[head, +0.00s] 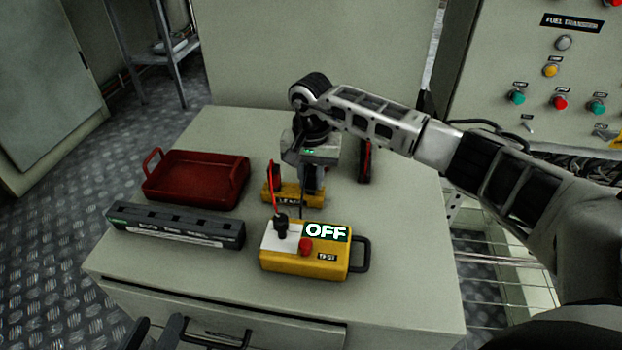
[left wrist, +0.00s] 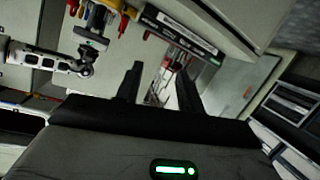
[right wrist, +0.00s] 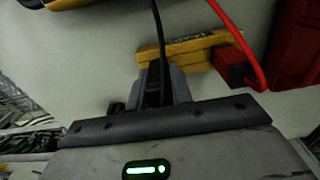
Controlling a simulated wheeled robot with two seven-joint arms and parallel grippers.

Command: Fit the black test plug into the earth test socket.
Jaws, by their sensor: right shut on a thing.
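My right gripper (head: 312,185) is shut on the black test plug (right wrist: 154,88), its fingers on either side of it and a black lead running from it. It is at the yellow lead holder (head: 290,194); I cannot tell whether the plug is clear of the holder. A red plug (right wrist: 232,66) with a red lead sits at the holder's other end. A long dark strip (head: 175,226) with several recesses lies at the front left; its label is too small to read, and I cannot single out the earth test socket. My left gripper (head: 156,322) is open and empty, below the front edge.
The yellow tester (head: 303,262) shows OFF, with a red button and black handle. A red tray (head: 197,178) is at the back left. A dark and red object (head: 365,162) stands behind my right gripper. A control panel (head: 545,75) is at right. The bench's front right is clear.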

